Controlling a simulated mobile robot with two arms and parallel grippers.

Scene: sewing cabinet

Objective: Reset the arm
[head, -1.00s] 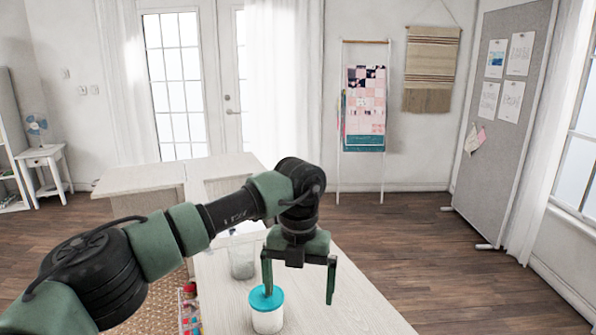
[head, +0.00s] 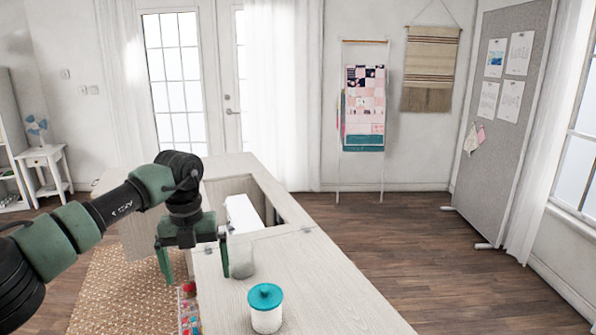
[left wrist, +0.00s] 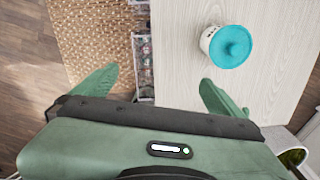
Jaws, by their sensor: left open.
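My left arm comes in from the left in the head view. Its green gripper (head: 196,262) is open and empty, above the left edge of the pale wooden cabinet top (head: 330,290). In the left wrist view the two fingers (left wrist: 155,90) are spread wide with nothing between them. A white jar with a teal lid (head: 266,306) stands upright on the cabinet top, right of the gripper and apart from it. The jar also shows in the left wrist view (left wrist: 228,46). My right gripper does not show.
A clear container (head: 242,262) stands on the top just behind the right finger. A white object (head: 243,214) sits in an opening in the cabinet. A bin of colourful items (head: 189,312) is along the cabinet's left side, above a woven rug (head: 115,290). Floor to the right is free.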

